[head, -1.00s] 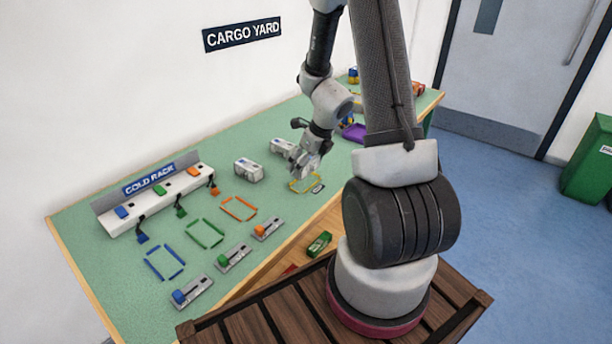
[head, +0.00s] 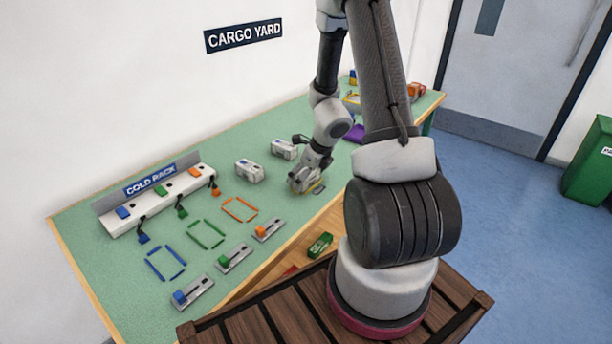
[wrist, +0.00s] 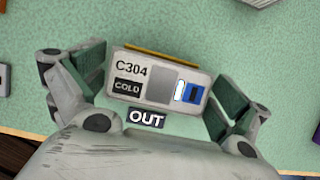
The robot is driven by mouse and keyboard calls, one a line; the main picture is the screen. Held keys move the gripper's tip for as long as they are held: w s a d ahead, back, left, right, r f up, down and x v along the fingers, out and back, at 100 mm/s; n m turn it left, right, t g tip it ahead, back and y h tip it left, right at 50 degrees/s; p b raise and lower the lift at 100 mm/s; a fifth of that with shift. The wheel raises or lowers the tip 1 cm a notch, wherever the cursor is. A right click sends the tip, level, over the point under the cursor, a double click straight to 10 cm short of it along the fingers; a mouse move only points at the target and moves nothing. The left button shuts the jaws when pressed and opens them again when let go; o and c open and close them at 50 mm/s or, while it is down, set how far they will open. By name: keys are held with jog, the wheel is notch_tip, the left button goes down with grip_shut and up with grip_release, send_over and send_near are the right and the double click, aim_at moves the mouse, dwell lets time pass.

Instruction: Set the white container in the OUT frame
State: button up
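The white container (wrist: 160,85), marked C304 COLD with a blue patch, sits between the two fingers of my gripper (wrist: 158,88) in the wrist view. The pads lie close along both its ends, and my gripper looks shut on it. The yellow OUT frame (wrist: 160,53) shows as a strip along the container's upper side, and the OUT label (wrist: 146,118) lies below it. In the head view my gripper (head: 304,182) is low over the frame (head: 319,188) and largely hides the container. I cannot tell whether its underside touches the table.
Two other white containers (head: 249,171) (head: 285,149) stand to the left and behind. Orange (head: 239,209), green (head: 206,234) and blue (head: 165,263) frames lie empty on the green table. The cold rack (head: 160,202) and several slider switches (head: 192,292) are farther left.

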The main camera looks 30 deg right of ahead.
jog(key=s+a+r+n, duration=0.2)
jog(key=s+r+n, duration=0.25)
jog(key=r, duration=0.35)
jog(key=s+a+r+n, duration=0.25)
jog(key=r+n, duration=0.35)
jog(key=r, duration=0.3)
jog(key=s+a+r+n, duration=0.1)
jog(key=s+r+n, duration=0.35)
jog(key=r, duration=0.35)
jog(key=s+r+n+h, duration=0.1)
jog(key=s+r+n, duration=0.6)
jog(key=s+n, duration=0.5)
jog(key=shift+s+d+r+n, duration=0.2)
jog(key=shift+r+n, duration=0.1)
jog(key=shift+n, duration=2.2)
jog(key=shift+w, duration=0.1)
